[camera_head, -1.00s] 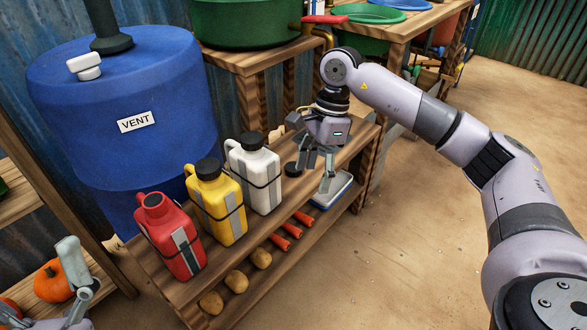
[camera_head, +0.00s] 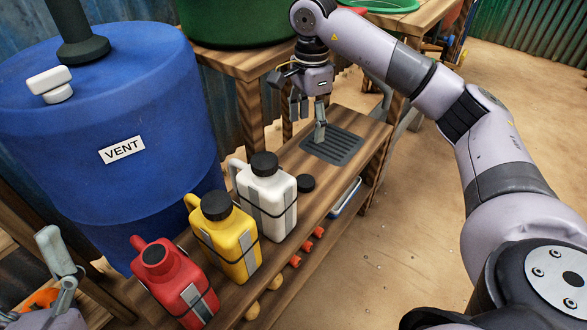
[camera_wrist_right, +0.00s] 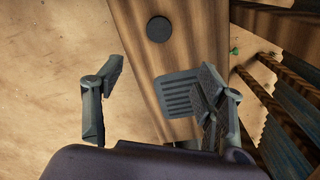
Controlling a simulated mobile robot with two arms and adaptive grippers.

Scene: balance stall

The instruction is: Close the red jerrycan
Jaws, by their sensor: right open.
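The red jerrycan (camera_head: 180,287) stands at the near left end of the wooden shelf in the head view, its round mouth (camera_head: 155,255) uncapped. A loose black cap (camera_head: 305,183) lies on the shelf right of the white jerrycan; it also shows as a dark disc in the right wrist view (camera_wrist_right: 159,29). My right gripper (camera_head: 309,120) is open and empty above the shelf's far end, apart from the cap; its spread fingers show in the wrist view (camera_wrist_right: 160,80). My left gripper (camera_head: 60,270) is partly cut off at the lower left; its opening is unclear.
A capped yellow jerrycan (camera_head: 223,240) and a capped white jerrycan (camera_head: 267,200) stand between the red one and the loose cap. A dark grate (camera_head: 335,147) is set in the shelf's far end. A large blue barrel (camera_head: 110,110) stands close behind.

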